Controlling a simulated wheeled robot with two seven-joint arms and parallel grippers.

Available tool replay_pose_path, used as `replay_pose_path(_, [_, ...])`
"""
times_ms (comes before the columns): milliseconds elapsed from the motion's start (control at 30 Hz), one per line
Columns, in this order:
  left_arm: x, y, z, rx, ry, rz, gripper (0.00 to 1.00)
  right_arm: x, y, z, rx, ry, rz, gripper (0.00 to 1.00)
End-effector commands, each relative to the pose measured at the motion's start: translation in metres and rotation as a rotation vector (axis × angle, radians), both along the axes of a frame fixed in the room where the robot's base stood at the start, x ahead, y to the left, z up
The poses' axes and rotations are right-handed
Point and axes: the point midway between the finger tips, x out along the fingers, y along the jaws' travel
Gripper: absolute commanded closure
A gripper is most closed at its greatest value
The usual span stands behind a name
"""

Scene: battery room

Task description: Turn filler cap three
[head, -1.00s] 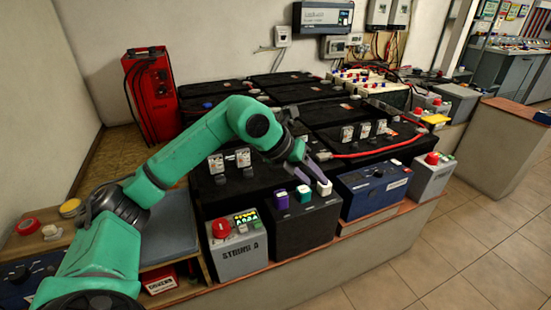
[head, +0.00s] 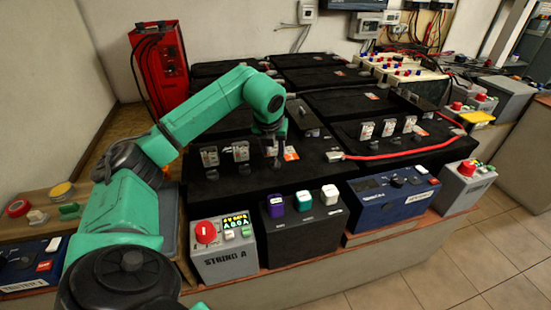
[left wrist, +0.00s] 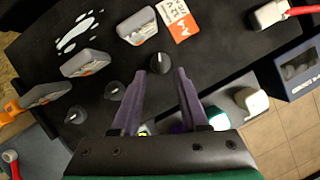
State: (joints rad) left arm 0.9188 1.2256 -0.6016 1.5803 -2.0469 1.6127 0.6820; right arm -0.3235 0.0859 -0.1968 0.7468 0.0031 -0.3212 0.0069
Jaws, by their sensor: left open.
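The black battery (head: 310,170) nearest the front has several dark round filler caps on its top. In the left wrist view three show in a slanting row: one at the left (left wrist: 75,115), one in the middle (left wrist: 114,90) and one at the right (left wrist: 160,63). My left gripper (left wrist: 160,76) is open, its purple fingers pointing at the right-hand cap, which shows between the fingertips. I cannot tell whether they touch it. In the head view the left gripper (head: 276,155) points down over the battery, partly hidden by its arm. My right gripper is not in view.
Upright grey terminal blocks (head: 240,151) stand behind the caps. A grey box with a red button (head: 206,231) and a black box with purple, green and white knobs (head: 304,200) stand in front. A red cable (head: 400,152) runs along the right. A red charger (head: 160,65) stands at the back left.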

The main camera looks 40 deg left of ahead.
Motion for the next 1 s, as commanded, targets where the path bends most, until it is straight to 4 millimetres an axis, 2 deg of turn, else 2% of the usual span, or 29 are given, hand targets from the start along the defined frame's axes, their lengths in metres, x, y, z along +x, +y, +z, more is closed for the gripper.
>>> replay_pose_path(33, [0.003,0.002,-0.013,-0.002,0.003,0.0,0.56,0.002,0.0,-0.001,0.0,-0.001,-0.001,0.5])
replay_pose_path(100, [0.008,0.004,-0.026,-0.003,0.002,0.001,0.56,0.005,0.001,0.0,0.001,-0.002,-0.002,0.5])
replay_pose_path(200, [0.013,0.007,-0.037,-0.002,0.001,0.001,0.56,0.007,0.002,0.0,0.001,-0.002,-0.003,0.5])
replay_pose_path(500, [0.015,0.008,-0.042,-0.001,-0.002,-0.002,0.56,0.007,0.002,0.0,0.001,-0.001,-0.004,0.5])
replay_pose_path(533, [0.015,0.008,-0.042,-0.001,-0.002,-0.002,0.64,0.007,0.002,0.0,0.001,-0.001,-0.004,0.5])
replay_pose_path(600, [0.015,0.008,-0.042,-0.001,-0.002,-0.002,0.91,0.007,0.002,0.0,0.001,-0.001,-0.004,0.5])
replay_pose_path(633, [0.015,0.008,-0.042,-0.001,-0.002,-0.002,1.0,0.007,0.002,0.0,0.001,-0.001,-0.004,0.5])
replay_pose_path(1000, [0.015,0.009,-0.041,0.0,-0.001,-0.019,1.0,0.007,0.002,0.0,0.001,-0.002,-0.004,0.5])
